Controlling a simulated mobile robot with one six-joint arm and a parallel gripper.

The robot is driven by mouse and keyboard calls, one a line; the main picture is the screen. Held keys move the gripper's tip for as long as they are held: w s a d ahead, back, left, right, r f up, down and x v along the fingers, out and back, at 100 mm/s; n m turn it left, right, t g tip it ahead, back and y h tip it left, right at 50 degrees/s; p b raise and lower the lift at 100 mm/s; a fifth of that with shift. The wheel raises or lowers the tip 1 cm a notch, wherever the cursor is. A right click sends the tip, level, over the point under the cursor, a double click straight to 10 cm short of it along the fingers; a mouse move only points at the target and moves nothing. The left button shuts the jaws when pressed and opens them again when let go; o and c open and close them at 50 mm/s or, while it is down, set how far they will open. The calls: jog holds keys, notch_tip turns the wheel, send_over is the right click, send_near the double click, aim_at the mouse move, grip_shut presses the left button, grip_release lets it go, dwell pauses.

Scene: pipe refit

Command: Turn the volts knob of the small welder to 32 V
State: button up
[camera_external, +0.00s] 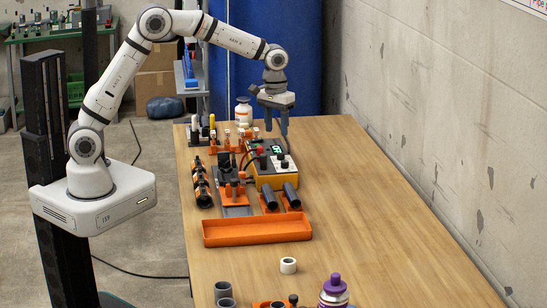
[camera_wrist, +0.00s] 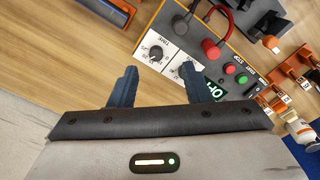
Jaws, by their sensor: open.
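The small welder (camera_external: 268,182) is a yellow box with a dark top panel, standing on the bench; its panel also shows in the wrist view (camera_wrist: 200,14). A black knob (camera_wrist: 156,53) sits on a white dial plate. A second white dial plate (camera_wrist: 174,68) lies beside it, partly hidden by a finger, and its knob is not clear. I cannot read for certain which dial is volts. The green display (camera_wrist: 212,90) is partly covered. My gripper (camera_external: 276,132) points down above the welder, open and empty. In the wrist view its fingertips (camera_wrist: 159,70) lie either side of the black knob's dial area, apparently apart from it.
Red (camera_wrist: 212,46) and black (camera_wrist: 181,25) cable plugs stand on the panel near the dials. The bench's right side (camera_external: 370,210) is clear.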

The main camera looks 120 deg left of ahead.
jog(key=n, duration=0.2)
send_over(281, 153)
notch_tip(281, 153, down, 3)
jog(key=shift+f, duration=0.1)
jog(key=shift+s+a+f, duration=0.1)
jog(key=shift+f, duration=0.2)
notch_tip(281, 153, down, 7)
jog(key=shift+f, duration=0.1)
grip_shut()
